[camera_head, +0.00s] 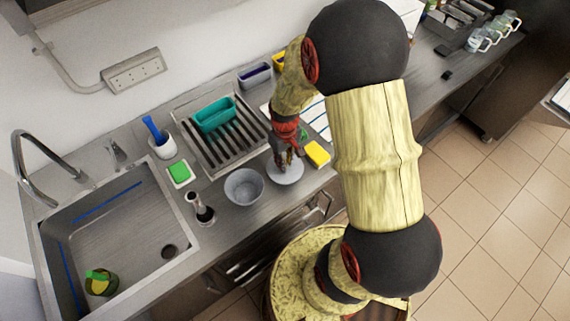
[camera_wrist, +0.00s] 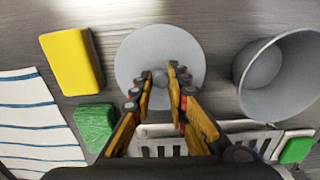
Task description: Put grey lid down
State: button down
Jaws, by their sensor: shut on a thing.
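The grey lid (camera_wrist: 136,62) is a round, light grey disc with a small knob at its middle. In the wrist view my gripper (camera_wrist: 160,76) is shut on the lid's knob from above. In the head view the lid (camera_head: 289,174) is at the counter's front part, just right of the grey bowl (camera_head: 244,187), with my gripper (camera_head: 287,160) over it. The lid looks level and very close to the counter; I cannot tell whether it touches. The bowl is open on top and also shows at the right of the wrist view (camera_wrist: 275,75).
A yellow sponge (camera_head: 317,153) lies close right of the lid. A green sponge (camera_wrist: 95,126) and a striped cloth (camera_wrist: 35,120) are nearby. A drying rack (camera_head: 242,148) with a teal container (camera_head: 213,115) stands behind. The sink (camera_head: 115,235) is at left.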

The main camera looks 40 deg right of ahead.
jog(key=shift+f, duration=0.9)
jog(key=shift+f, duration=0.2)
jog(key=c, duration=1.7)
grip_release()
jog(key=shift+c, duration=0.2)
jog(key=shift+r, duration=0.2)
jog(key=s+a+r+t+p, duration=0.1)
jog(key=s+a+r, duration=0.15)
jog(key=r, duration=1.05)
jog(key=s+a+r+t, duration=0.15)
jog(key=a+r, duration=0.25)
jog(key=r, duration=0.9)
jog(key=s+a+r+t, duration=0.3)
jog(key=s+a+r, duration=0.2)
jog(key=s+r, duration=0.3)
jog(key=shift+s+a+r, duration=0.15)
jog(key=shift+a+r, duration=0.1)
jog(key=shift+r, duration=0.35)
